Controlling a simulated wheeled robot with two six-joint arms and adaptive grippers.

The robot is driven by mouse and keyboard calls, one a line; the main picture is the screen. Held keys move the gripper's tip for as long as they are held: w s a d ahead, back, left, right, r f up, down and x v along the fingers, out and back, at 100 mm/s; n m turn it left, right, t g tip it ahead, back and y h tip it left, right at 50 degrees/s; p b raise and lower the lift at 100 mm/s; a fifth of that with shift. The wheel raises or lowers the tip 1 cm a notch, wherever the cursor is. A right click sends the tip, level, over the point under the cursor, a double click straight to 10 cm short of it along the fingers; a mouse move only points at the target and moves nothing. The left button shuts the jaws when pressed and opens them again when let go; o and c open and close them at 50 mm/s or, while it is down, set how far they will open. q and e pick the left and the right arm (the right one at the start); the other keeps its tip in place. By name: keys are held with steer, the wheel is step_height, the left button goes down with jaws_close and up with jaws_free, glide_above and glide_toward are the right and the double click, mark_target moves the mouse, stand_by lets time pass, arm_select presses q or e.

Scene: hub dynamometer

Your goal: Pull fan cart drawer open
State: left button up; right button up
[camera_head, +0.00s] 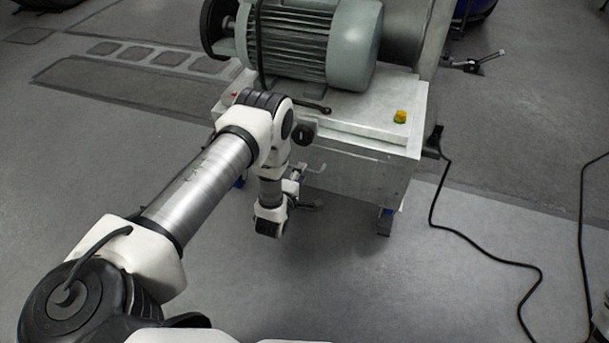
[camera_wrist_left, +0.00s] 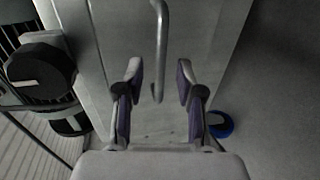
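The fan cart (camera_head: 375,135) is a pale grey metal box with a motor fan on top. Its drawer front (camera_head: 360,178) faces me and looks flush with the cart; it fills the middle of the left wrist view (camera_wrist_left: 205,35). A bent metal bar handle (camera_wrist_left: 162,40) stands out from that front. My left gripper (camera_wrist_left: 159,77) is open, one finger on each side of the handle's end, with gaps on both sides. In the head view my left gripper (camera_head: 297,180) is partly hidden by its wrist, low before the cart's front.
The grey-green motor (camera_head: 310,45) sits on the cart top. A yellow button (camera_head: 400,116) is at its right corner. A black round part (camera_wrist_left: 38,75) lies left of my fingers. A black cable (camera_head: 480,255) runs over the floor at right. The floor before the cart is clear.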

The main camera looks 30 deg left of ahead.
arm_select(q)
steer(key=b+x, duration=0.1)
steer(key=x, duration=0.1)
steer(key=shift+w+f, duration=0.25)
steer(key=shift+w, duration=0.1)
steer(key=shift+w+a+r, duration=0.1)
steer(key=shift+w+a, duration=0.05)
steer(key=shift+w, duration=0.1)
jaws_close()
arm_select(e)
steer(key=shift+f, duration=0.8)
arm_select(q)
steer(key=shift+s, duration=0.15)
arm_select(e)
steer(key=shift+s, duration=0.15)
